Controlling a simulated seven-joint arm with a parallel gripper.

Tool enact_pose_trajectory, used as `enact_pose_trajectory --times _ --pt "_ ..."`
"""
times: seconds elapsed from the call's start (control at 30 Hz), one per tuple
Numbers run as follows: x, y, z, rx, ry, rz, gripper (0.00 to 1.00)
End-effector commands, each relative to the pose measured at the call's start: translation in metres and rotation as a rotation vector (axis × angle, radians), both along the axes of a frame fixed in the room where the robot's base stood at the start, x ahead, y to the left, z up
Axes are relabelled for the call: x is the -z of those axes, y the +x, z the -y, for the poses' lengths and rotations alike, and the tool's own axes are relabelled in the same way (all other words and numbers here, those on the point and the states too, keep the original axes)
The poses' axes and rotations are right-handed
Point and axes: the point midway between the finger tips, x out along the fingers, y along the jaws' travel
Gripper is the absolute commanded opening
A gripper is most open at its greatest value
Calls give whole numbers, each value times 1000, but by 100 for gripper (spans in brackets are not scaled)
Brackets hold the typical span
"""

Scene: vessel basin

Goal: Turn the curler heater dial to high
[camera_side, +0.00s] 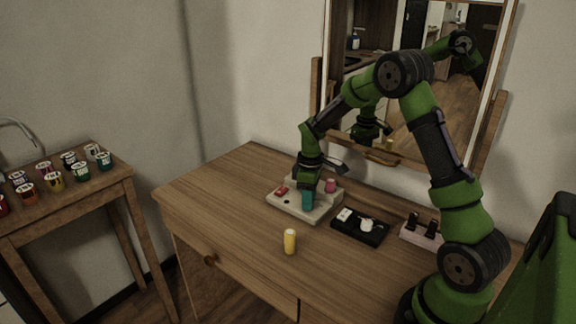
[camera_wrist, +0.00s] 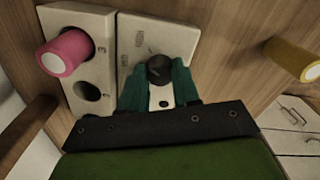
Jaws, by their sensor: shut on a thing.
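My gripper (camera_side: 308,206) points down at the heater. In the wrist view its teal fingers (camera_wrist: 159,78) are closed on either side of the dial. The dial is hidden in the side view. The pink curler (camera_wrist: 66,50) and an empty round hole (camera_wrist: 93,91) show at left in the wrist view.
A yellow curler (camera_side: 290,242) stands on the table in front of the heater. A black tray (camera_side: 350,231) with white items and a pale pink holder (camera_side: 415,239) with black items are to the right. A mirror (camera_side: 400,60) stands behind. The table's left part is clear.

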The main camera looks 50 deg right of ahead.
Motion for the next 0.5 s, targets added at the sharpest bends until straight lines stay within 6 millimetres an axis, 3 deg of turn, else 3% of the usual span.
enact_pose_trajectory --times 0.5 --pt "-1 0 -1 315 1 2 1"
